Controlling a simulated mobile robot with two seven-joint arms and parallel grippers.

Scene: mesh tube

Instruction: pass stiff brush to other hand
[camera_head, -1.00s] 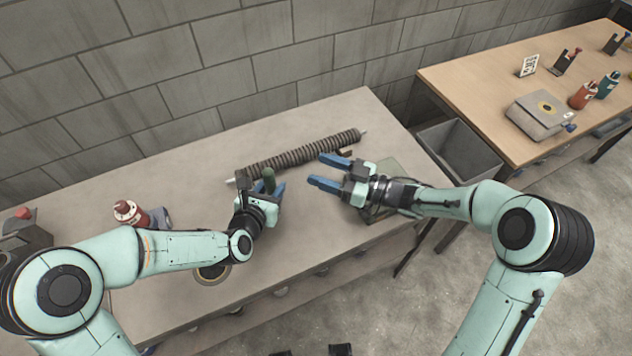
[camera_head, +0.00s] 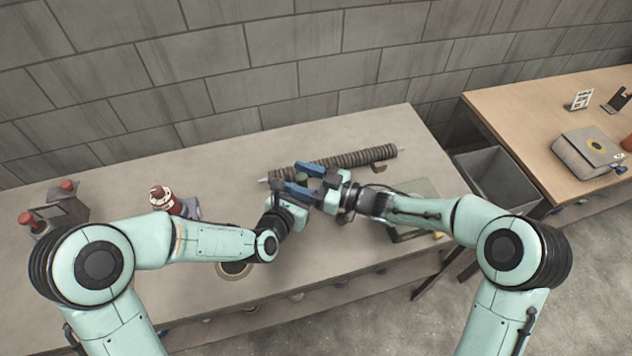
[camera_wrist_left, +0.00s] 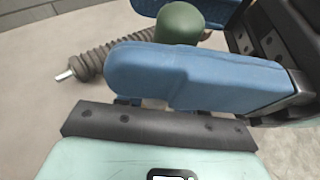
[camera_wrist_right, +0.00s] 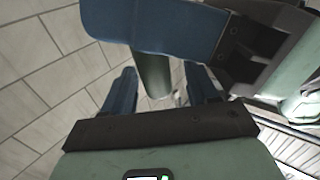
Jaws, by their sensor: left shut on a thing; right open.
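The stiff brush shows only as a dark green cylinder, likely its handle (camera_head: 302,179); I cannot see its bristles. My left gripper (camera_head: 288,200) is shut on it above the table. The green cylinder also shows beside the left gripper's blue finger in the left wrist view (camera_wrist_left: 178,24). My right gripper (camera_head: 287,177) is open, its two blue fingers on either side of the green piece. In the right wrist view the green cylinder (camera_wrist_right: 152,72) stands between the open fingers, below the left gripper's finger; I see no clear contact with the right fingers.
A ribbed brown tube on a rod (camera_head: 360,157) lies just behind the grippers. A grey bin (camera_head: 495,175) stands between the tables. The table front is mostly clear.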

